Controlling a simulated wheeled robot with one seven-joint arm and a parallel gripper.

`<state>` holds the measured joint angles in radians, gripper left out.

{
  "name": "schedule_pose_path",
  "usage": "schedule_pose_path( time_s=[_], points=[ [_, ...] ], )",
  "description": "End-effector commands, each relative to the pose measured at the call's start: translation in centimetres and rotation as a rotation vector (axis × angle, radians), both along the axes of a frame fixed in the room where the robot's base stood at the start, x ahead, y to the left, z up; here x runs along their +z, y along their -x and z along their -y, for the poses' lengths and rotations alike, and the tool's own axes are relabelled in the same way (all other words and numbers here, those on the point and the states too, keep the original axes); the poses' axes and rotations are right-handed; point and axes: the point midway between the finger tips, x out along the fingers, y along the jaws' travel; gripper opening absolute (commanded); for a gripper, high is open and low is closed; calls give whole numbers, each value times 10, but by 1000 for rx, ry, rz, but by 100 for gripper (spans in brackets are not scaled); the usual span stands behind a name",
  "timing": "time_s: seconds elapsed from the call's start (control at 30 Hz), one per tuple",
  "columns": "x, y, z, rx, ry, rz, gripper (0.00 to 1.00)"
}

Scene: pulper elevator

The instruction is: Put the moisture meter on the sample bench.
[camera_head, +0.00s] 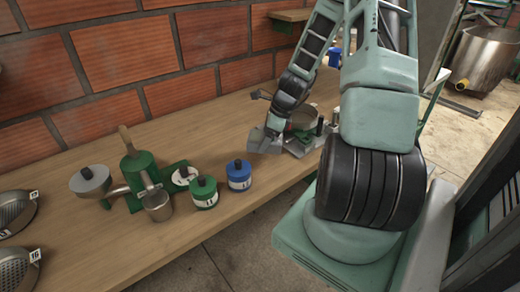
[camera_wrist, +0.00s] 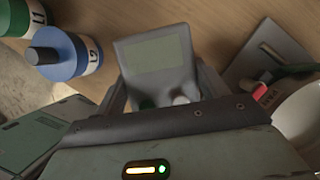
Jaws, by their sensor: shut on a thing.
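The moisture meter is a grey handheld device with a pale green screen (camera_wrist: 155,55), in the wrist view between my gripper's fingers. My gripper (camera_head: 276,134) is shut on it. In the head view the grey meter (camera_head: 263,142) shows at the gripper's end, over the front part of a long wooden bench (camera_head: 235,112). The meter's lower part is hidden by my wrist in the wrist view. I cannot tell whether it touches the bench top. No label shows whether this wooden bench is the sample bench.
A blue jar (camera_head: 239,175) and a green jar (camera_head: 204,192) stand left of the meter. A green hand-cranked machine (camera_head: 138,165) is further left. A bowl (camera_head: 303,118) and a grey plate (camera_wrist: 262,58) lie close on the right. A brick wall backs the bench.

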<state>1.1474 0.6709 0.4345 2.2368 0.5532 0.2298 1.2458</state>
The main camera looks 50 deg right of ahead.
Motion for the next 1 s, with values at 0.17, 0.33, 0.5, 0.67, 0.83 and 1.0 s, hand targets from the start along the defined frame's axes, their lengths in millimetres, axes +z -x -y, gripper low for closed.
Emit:
schedule_pose_path(
  time_s=[0.17,0.33,0.5,0.67,0.83,1.0],
  points=[
    [-19,0,0,-1,-3,-1,42],
    [-40,0,0,0,-2,0,42],
    [-44,0,0,0,2,1,42],
    [-44,0,0,0,2,1,42],
    [-47,0,0,-1,2,1,84],
    [-47,0,0,-1,2,1,94]
  ],
)
